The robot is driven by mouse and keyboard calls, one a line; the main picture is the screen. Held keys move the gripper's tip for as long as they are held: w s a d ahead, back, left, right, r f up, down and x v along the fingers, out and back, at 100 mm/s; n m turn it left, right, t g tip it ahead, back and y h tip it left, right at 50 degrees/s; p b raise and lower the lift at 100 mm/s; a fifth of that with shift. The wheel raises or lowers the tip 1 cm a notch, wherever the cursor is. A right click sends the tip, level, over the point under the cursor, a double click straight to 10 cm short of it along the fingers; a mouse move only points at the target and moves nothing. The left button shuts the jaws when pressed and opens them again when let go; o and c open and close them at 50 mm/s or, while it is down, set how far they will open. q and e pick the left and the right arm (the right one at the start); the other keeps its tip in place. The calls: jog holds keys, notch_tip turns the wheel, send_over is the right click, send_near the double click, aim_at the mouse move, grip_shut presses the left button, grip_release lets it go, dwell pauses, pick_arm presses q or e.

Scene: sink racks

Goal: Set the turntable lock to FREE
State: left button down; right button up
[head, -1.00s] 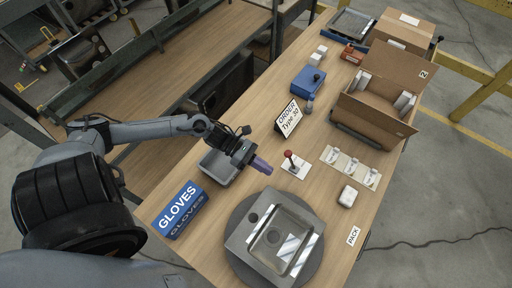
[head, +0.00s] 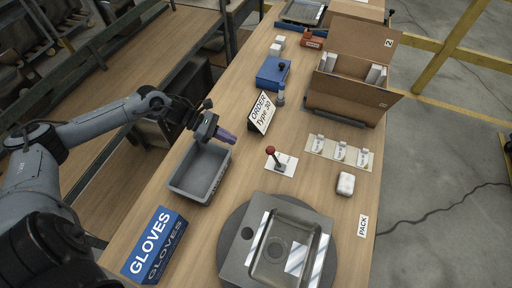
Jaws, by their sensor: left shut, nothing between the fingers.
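The turntable lock is a lever with a red knob (head: 270,150) on a white plate (head: 290,168), between the order sign and the turntable. The lever leans toward the left of the picture; any lettering on its plate is too small to read. The round dark turntable (head: 226,238) carries a steel sink (head: 318,243). My left gripper (head: 228,137), with purple fingertips, is shut and empty. It hangs by the far end of the grey bin, left of the lever and apart from it. My right gripper is not in view.
A grey bin (head: 187,190) and a blue gloves box (head: 153,246) stand on the left of the bench. An order sign (head: 262,112) stands beyond the lever. A strip with white parts (head: 339,152), a white block (head: 345,184) and an open carton (head: 343,93) are at the right.

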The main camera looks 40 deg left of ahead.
pick_arm(q)
send_near(274, 157)
notch_tip(274, 157, down, 3)
jog(key=a, duration=0.2)
jog(key=shift+w+d+r, duration=0.2)
jog(key=shift+w+d, duration=0.1)
jog(key=shift+d, duration=0.3)
jog(key=shift+w+d+r, duration=0.2)
jog(key=shift+w+d, duration=0.1)
jog(key=shift+d, duration=0.25)
jog(key=shift+w+d+r, duration=0.25)
jog(key=shift+w+d, duration=0.05)
jog(key=shift+d, duration=0.3)
